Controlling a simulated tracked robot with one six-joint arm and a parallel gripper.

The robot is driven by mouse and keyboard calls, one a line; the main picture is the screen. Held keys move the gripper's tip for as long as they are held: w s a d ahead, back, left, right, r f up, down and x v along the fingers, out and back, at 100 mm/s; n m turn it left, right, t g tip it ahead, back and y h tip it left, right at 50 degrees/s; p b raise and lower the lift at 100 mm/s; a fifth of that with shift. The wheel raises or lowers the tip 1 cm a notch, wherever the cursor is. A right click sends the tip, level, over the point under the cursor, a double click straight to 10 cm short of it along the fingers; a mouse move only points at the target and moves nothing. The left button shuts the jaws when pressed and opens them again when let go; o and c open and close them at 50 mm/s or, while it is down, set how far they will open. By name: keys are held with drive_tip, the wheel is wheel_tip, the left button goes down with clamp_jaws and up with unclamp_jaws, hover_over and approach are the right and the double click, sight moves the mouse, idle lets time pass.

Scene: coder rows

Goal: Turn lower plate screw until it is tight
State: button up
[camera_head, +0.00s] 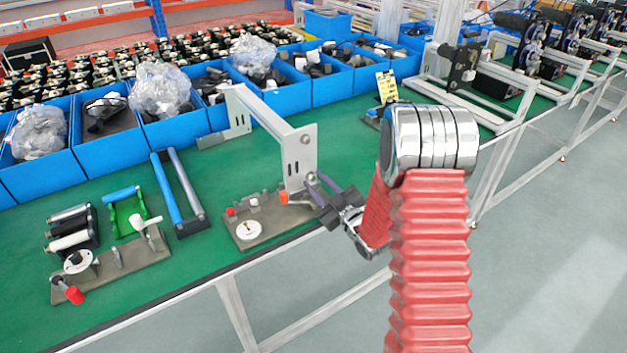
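A grey metal bracket frame (303,158) stands at the front edge of the green bench, with an upright plate at its near end. My gripper (314,182) is at the lower part of this near plate, on its right side, with two purple-grey fingers pointing up and left. A small gap shows between the fingers. The lower plate screw cannot be made out; the fingertips cover the area at the plate's lower end. Whether the fingers are shut on a screw cannot be told.
A fixture board (270,228) with a white dial and an orange piece lies just left of the gripper. Another fixture board (125,265) with a red knob and a blue-railed frame (180,195) are further left. Blue bins (288,98) line the back. Bare green bench lies between.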

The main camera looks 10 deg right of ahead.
drive_tip(key=shift+c, duration=0.6)
clamp_jaws()
drive_tip(key=m, duration=0.4)
drive_tip(key=shift+m, duration=0.3)
drive_tip(key=m, duration=0.5)
idle(0.4)
drive_tip(key=shift+o, duration=0.6)
unclamp_jaws()
